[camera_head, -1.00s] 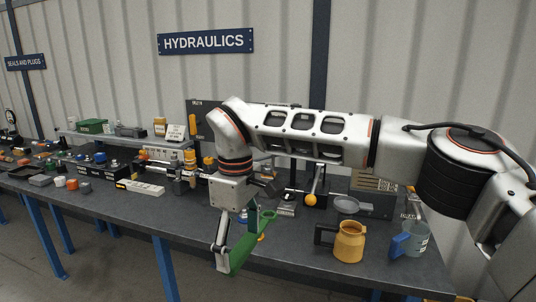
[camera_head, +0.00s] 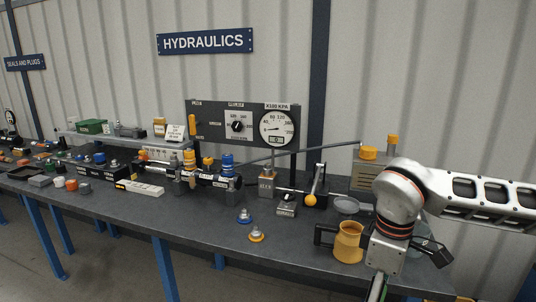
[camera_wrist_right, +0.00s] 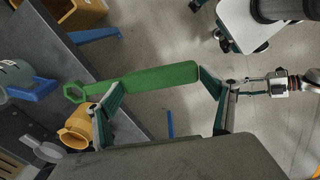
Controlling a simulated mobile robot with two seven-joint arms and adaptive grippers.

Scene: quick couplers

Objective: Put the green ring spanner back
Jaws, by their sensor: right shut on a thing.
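My right gripper (camera_head: 378,287) is at the bottom right of the head view, over the bench's front edge, just in front of the yellow jug. In the right wrist view the gripper (camera_wrist_right: 160,96) is shut on the green ring spanner (camera_wrist_right: 150,79). The spanner lies across between the fingers, its ring end at the left and its broad plain end at the right finger. In the head view the spanner is mostly cut off or hidden. What seems to be my left gripper (camera_wrist_right: 254,87) shows small at the right of the wrist view, partly hidden; its opening is unclear.
The yellow jug (camera_head: 348,243) stands close by my right gripper; a blue-handled mug (camera_wrist_right: 22,80) is near it. A gauge panel (camera_head: 257,124) stands behind.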

